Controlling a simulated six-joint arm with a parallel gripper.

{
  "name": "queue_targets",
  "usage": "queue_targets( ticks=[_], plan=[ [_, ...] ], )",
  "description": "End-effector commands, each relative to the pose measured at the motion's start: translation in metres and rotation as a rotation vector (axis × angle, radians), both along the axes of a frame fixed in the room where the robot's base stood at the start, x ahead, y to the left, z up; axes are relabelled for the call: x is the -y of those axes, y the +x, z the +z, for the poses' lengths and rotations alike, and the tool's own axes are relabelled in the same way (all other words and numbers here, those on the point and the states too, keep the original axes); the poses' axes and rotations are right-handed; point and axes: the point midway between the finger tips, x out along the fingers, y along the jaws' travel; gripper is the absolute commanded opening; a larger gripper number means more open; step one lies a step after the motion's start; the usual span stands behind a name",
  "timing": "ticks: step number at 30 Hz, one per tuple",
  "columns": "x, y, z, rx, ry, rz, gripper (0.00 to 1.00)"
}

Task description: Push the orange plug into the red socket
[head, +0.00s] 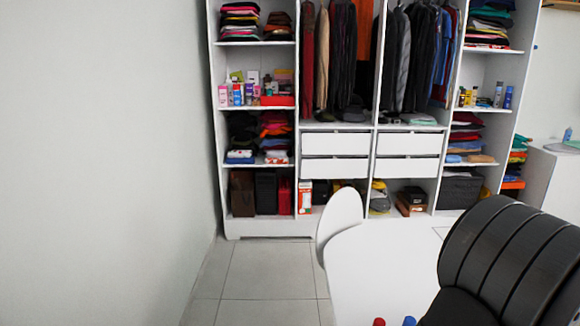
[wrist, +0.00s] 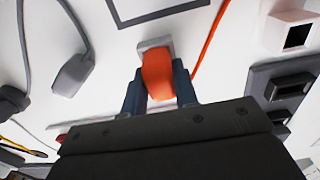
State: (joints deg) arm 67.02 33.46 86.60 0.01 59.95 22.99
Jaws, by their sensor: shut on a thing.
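In the wrist view the orange plug (wrist: 158,75) sits between the two dark blue fingers of my gripper (wrist: 158,88). The gripper is shut on it. A pale grey end (wrist: 150,43) of the plug points to the top of the picture, and an orange cable (wrist: 207,40) runs beside it on the right. I cannot make out a clear red socket. A small red patch (wrist: 62,138) shows at the left edge of the gripper body, mostly hidden. In the head view the plug and fingertips are not visible.
In the wrist view a grey plug (wrist: 72,75) lies left on the white surface. A dark grey socket block (wrist: 284,84) and a pale pinkish block (wrist: 291,28) with a dark opening are at right. In the head view a white table (head: 385,265) stands before the open wardrobe (head: 338,227).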

Motion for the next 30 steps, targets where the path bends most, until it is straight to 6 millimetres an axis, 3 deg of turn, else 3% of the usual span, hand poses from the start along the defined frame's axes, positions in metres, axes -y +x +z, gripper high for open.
queue_targets(
  ticks=[1,3,30],
  plan=[
    [0.0,0.0,0.0,0.0,0.0,0.0,0.13],
    [0.0,0.0,0.0,0.0,0.0,0.0,0.0],
    [0.0,0.0,0.011,0.0,0.0,0.0,0.0]
  ],
)
